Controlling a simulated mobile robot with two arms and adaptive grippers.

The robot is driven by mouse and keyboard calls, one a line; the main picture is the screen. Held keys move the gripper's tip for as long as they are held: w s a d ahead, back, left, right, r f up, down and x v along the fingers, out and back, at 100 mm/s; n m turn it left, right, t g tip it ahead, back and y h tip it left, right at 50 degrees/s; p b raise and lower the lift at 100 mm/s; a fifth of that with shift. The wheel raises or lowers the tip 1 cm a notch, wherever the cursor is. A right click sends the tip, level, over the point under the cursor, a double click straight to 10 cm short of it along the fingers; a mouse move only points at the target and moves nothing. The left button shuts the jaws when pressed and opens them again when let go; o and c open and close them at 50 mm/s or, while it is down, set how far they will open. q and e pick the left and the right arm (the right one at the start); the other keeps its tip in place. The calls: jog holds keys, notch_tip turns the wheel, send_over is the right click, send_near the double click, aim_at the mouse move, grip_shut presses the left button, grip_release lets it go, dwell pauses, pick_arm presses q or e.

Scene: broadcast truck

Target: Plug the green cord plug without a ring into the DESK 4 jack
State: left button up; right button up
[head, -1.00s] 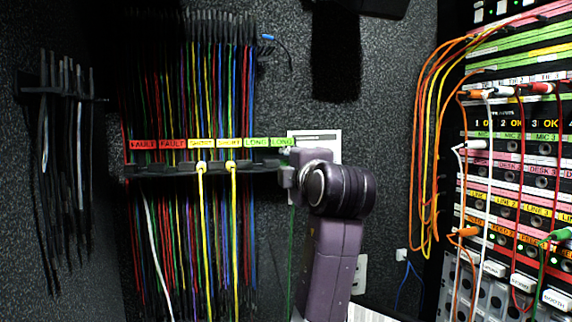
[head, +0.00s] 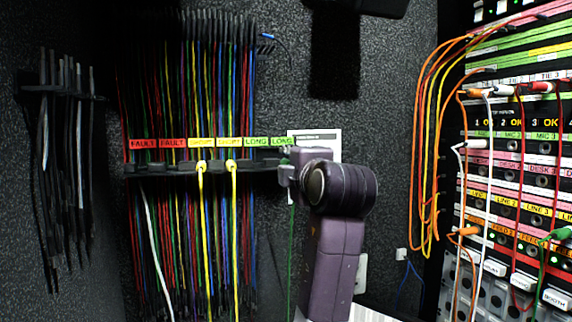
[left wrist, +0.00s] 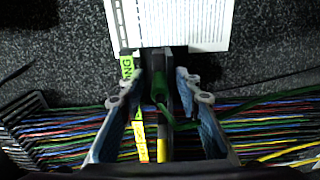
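A green plug (left wrist: 160,88) sits in the rack under the LONG label, seen in the left wrist view. Its green cord (head: 292,250) hangs below the rack in the head view. My left gripper (head: 286,172) is at the right end of the cord rack. In the left wrist view my left gripper (left wrist: 157,84) is open, with one finger on each side of the green plug and gaps between. Whether the plug has a ring cannot be told. The jack panel (head: 512,163) is at the right; a DESK 4 label cannot be read. My right gripper is not in view.
The cord rack (head: 150,169) holds many coloured cords, two with yellow plugs (head: 201,167). Orange and yellow cords (head: 420,150) loop left of the panel. Another green plug (head: 560,233) is at the panel's lower right. Black cords (head: 65,130) hang at the far left.

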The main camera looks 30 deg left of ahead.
pick_arm(q)
jog(key=shift+c, duration=0.6)
jog(key=shift+r, duration=0.2)
grip_shut()
jog(key=o, duration=0.9)
grip_release()
jog(key=shift+f, duration=0.15)
jog(key=shift+c, duration=0.2)
jog(key=v, duration=1.2)
